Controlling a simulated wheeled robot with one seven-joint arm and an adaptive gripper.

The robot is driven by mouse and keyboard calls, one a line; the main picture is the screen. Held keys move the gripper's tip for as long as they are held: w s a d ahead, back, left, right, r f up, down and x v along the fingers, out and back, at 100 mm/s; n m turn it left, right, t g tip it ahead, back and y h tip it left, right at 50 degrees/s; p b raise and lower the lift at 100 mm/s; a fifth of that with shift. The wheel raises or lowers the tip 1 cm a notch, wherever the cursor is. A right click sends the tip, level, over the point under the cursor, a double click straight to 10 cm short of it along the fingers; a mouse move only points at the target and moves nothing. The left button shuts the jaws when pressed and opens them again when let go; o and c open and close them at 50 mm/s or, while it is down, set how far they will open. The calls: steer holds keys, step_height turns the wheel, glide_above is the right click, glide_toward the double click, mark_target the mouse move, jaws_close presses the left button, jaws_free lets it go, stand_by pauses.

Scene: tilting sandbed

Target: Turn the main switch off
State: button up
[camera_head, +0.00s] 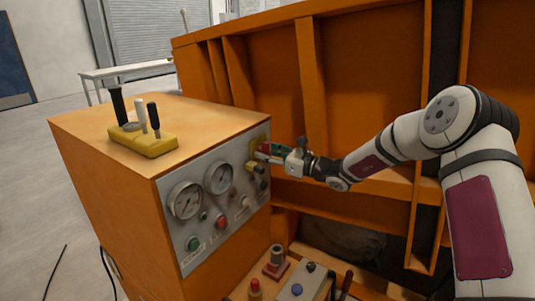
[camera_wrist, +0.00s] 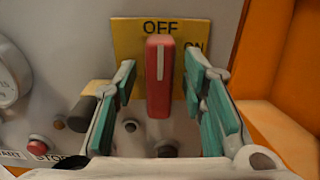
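The main switch is a red handle (camera_wrist: 160,80) with a white line, in front of a yellow plate (camera_wrist: 128,42) marked OFF at the top and ON at the upper right. The handle stands upright in the wrist view, its white line toward OFF. My gripper (camera_wrist: 162,90) is open, with green-padded fingers on both sides of the handle. Gaps show between the pads and the handle, the right one narrower. In the head view my gripper (camera_head: 265,152) is at the upper right of the grey control panel (camera_head: 212,245) and hides most of the switch.
The panel carries two gauges (camera_head: 186,200), buttons and small knobs (camera_head: 257,168) just below my gripper. A yellow block with upright handles (camera_head: 143,141) sits on the orange cabinet. An orange ribbed wall (camera_head: 350,70) stands close behind my arm. More controls (camera_head: 297,288) are below.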

steer(key=v, duration=1.2)
steer(key=s+a+r+n+g+h, duration=0.2)
steer(key=s+n+g, duration=0.15)
steer(key=s, duration=0.35)
steer(key=s+a+r+n+g+h, duration=0.1)
steer(key=s+a+r+n+g, duration=0.1)
steer(key=s+n, duration=0.35)
steer(key=s+a+r+n+g+h, duration=0.2)
steer(key=s+n+g, duration=0.15)
steer(key=s, duration=0.35)
steer(key=s+d+r+n+t+h, duration=0.2)
steer(key=s+d+n+h, duration=0.3)
steer(key=s, duration=0.6)
steer(key=s+d+r+n+t+h, duration=0.2)
steer(key=s+d+n+h, duration=0.3)
steer(key=s+d, duration=0.5)
steer(key=shift+s+r+n+t, duration=0.4)
steer(key=shift+r+n, duration=0.3)
steer(key=shift+n, duration=0.35)
steer(key=shift+o, duration=0.3)
